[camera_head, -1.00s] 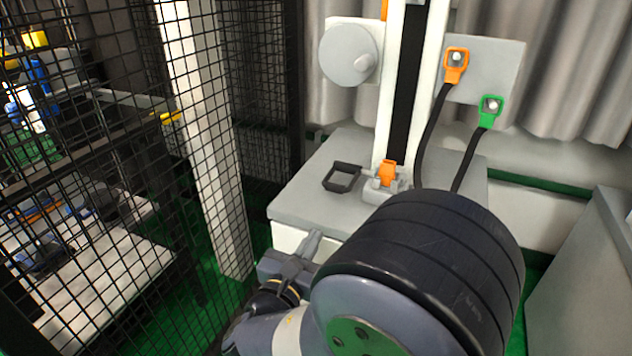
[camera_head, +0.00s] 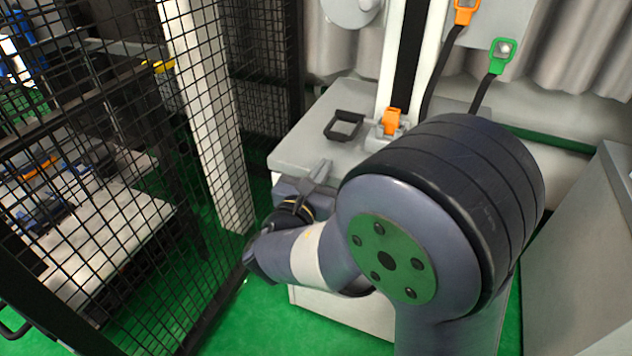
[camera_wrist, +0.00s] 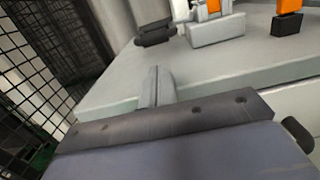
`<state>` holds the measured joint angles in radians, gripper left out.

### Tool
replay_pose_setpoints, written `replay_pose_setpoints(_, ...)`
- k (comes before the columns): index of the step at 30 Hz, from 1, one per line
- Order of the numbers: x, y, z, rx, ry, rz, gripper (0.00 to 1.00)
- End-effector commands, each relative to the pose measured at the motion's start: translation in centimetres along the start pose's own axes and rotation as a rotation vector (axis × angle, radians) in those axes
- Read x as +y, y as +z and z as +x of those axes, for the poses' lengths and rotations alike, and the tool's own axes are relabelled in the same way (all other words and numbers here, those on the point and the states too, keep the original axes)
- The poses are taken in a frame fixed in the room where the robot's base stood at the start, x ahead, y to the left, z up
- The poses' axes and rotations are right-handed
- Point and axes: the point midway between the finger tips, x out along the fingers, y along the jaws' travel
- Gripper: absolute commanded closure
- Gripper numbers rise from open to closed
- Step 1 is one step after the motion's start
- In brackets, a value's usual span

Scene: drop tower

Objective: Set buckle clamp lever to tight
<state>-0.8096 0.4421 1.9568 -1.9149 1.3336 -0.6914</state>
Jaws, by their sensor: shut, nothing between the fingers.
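The buckle clamp is a small grey block with an orange lever (camera_head: 392,121) on the bench at the foot of the white column. The lever stands roughly upright in the head view. In the wrist view an orange piece (camera_wrist: 213,6) stands on a grey block (camera_wrist: 216,30), cut by the top edge. A second orange piece with a dark base (camera_wrist: 287,22) stands to its right; I cannot tell its kind. My gripper (camera_head: 321,168) is shut and empty, left of and nearer than the clamp, apart from it. Its joined fingers (camera_wrist: 155,86) point toward the bench top in the wrist view.
A black open frame (camera_head: 344,126) lies on the grey bench (camera_head: 302,146), left of the clamp. Orange (camera_head: 465,11) and green (camera_head: 501,54) cable-end pieces hang on a panel right of the column. A black mesh fence (camera_head: 120,190) stands close on the left.

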Motion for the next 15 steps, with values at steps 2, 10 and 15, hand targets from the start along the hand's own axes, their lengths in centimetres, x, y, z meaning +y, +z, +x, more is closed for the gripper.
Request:
replay_pose_setpoints(2, -0.1, -0.2, 1.5, 0.0, -0.005, 0.001, 1.0)
replay_pose_setpoints(10, 0.0, -0.1, 4.5, -0.001, -0.002, 0.001, 1.0)
replay_pose_setpoints(15, 0.0, 0.0, 5.0, 0.0, 0.0, 0.0, 1.0)
